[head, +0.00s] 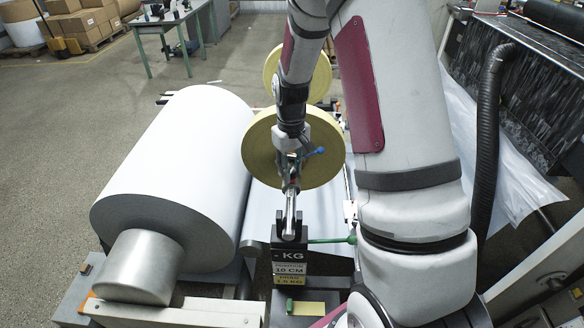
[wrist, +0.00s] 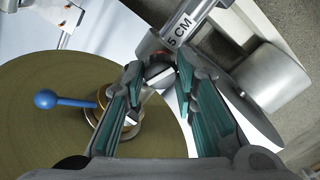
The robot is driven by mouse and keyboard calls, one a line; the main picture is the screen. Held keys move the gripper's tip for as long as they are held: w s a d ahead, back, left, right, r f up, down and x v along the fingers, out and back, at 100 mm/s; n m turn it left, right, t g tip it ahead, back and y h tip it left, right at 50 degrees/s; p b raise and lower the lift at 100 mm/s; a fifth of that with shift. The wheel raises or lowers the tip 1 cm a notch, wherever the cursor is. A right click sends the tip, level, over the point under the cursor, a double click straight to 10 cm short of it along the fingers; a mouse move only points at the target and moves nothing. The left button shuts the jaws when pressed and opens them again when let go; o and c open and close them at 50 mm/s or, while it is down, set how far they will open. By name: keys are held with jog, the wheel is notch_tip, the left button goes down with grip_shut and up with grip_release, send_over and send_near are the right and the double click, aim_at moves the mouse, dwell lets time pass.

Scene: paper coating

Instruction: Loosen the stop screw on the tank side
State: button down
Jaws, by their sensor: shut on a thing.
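My gripper (head: 290,182) is in front of the near yellow-edged roll (head: 258,150). In the wrist view its two teal-padded fingers (wrist: 160,78) close at the tips on the end of a metal bar (wrist: 182,24) marked "5 CM". In the head view the bar (head: 290,214) rises from a black block (head: 284,245) labelled "KG". A blue ball-ended lever (head: 315,152) sits on the roll's hub; its blue knob (wrist: 45,99) shows left of the fingers in the wrist view. A green lever (head: 332,240) sticks out right of the block. I cannot tell which part is the stop screw.
A large white paper roll (head: 180,160) on a metal core (head: 140,266) lies close on the left. A black corrugated hose (head: 488,140) and clear plastic sheeting (head: 515,170) stand on the right. Open floor (head: 60,130) lies at the far left.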

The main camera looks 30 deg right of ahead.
jog(key=shift+n, duration=0.9)
jog(key=c, duration=1.3)
grip_release()
jog(key=shift+r, duration=0.1)
notch_tip(320, 180, up, 12)
